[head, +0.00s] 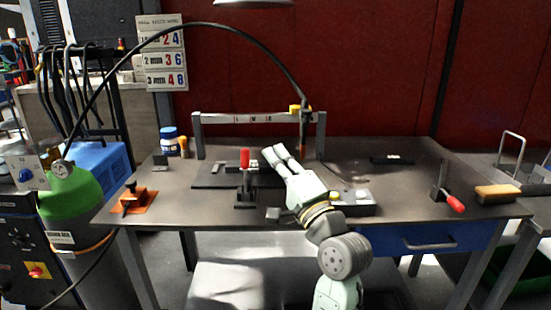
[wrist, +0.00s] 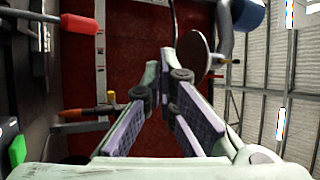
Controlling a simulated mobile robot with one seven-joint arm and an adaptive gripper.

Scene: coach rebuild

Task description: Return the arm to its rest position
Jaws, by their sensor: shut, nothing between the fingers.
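My gripper (head: 275,153) is above the middle of the dark workbench (head: 390,205) in the head view, with its pale fingers pointing up and to the left. The fingers are close together with nothing held between them. In the wrist view my gripper (wrist: 162,62) shows its fingers converging toward the tips. My pale green arm rises from the bottom of the head view, in front of the bench's near edge, and hides part of the bench top.
A red-handled clamp (head: 245,160) stands just left of my gripper. A metal frame (head: 230,118) and an upright torch (head: 303,130) stand behind. Another red-handled clamp (head: 453,202) and a brush (head: 497,192) are at the right. A green cylinder (head: 72,195) stands left.

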